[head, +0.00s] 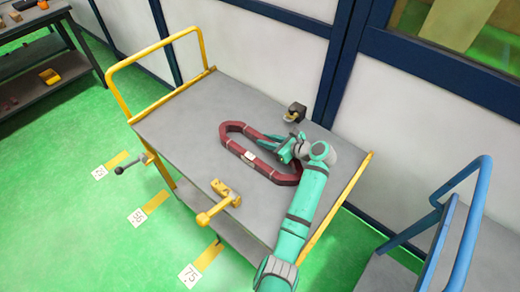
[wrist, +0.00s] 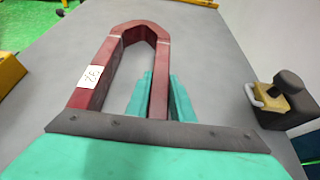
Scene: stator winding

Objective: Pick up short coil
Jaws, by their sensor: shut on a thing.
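The short coil (head: 238,147) is a dark red elongated loop lying on the grey top of a yellow-railed cart (head: 180,125). A white label is on its near side. My gripper (head: 272,142) is over the coil's far long side. In the wrist view the coil (wrist: 104,62) has its rounded end pointing away, with a label reading about 32 on its left side. My gripper's two green fingers (wrist: 160,100) are on either side of the coil's right bar, shut on it. The coil's near end is hidden behind the gripper body.
A dark padlock-like block (head: 295,112) with a yellowish part stands at the cart's back edge, right of the coil in the wrist view (wrist: 285,95). A yellow clamp-like fixture (head: 222,193) is at the front edge. The cart top left of the coil is clear. A blue rail (head: 470,225) stands at right.

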